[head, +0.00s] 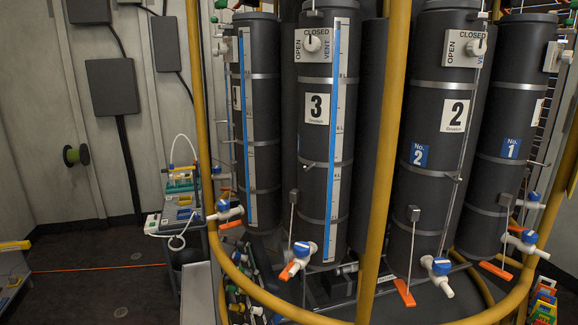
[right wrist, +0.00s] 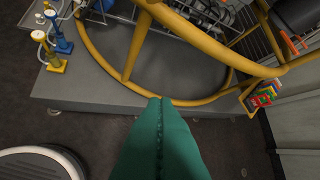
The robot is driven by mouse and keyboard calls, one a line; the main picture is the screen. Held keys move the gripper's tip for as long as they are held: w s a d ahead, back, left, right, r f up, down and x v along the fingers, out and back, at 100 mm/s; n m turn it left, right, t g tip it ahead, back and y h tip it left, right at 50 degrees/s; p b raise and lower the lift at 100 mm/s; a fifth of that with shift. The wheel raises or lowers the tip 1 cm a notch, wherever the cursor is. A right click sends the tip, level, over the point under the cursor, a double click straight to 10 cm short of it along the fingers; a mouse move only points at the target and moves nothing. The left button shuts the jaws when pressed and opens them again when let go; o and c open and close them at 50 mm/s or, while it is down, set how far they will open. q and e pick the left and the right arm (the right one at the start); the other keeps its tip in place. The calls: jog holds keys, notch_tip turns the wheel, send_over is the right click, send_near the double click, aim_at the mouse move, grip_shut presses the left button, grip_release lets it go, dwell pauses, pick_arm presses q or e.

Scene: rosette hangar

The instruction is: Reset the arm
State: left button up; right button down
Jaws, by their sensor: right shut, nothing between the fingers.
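My right gripper (right wrist: 160,100) shows in the right wrist view as two green fingers pressed together, with nothing between them. It points toward the yellow tube frame (right wrist: 128,55) and the grey platform (right wrist: 75,88), and its tips overlap the platform's front edge in the picture. I cannot tell whether it touches anything. Neither arm shows in the head view, and my left gripper is not in view.
Dark cylinders marked 3 (head: 317,110) and 2 (head: 455,117) stand inside a yellow guard rail (head: 375,180). Blue-and-white valves (head: 301,250) with orange levers sit low on them. A cart (head: 182,215) stands left. Dark floor (head: 100,285) at left is largely clear.

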jog(key=s+a+f+m+g+y, duration=0.1)
jog(key=s+a+f+g, duration=0.15)
jog(key=s, duration=0.45)
jog(key=s+a+f+m+g+y, duration=0.1)
jog(key=s+a+f+m+g, duration=0.15)
jog(key=s, duration=0.35)
notch_tip(320, 180, down, 26)
jog(key=s+r+n+g, duration=0.1)
jog(key=s, duration=0.1)
jog(key=s+d+f+g, duration=0.1)
jog(key=s+d+f, duration=0.1)
jog(key=s+f, duration=1.4)
jog(key=shift+s+d+f, duration=0.3)
jog(key=shift+d+f, duration=0.05)
jog(key=shift+f, duration=0.1)
jog(key=c, duration=2.2)
grip_release()
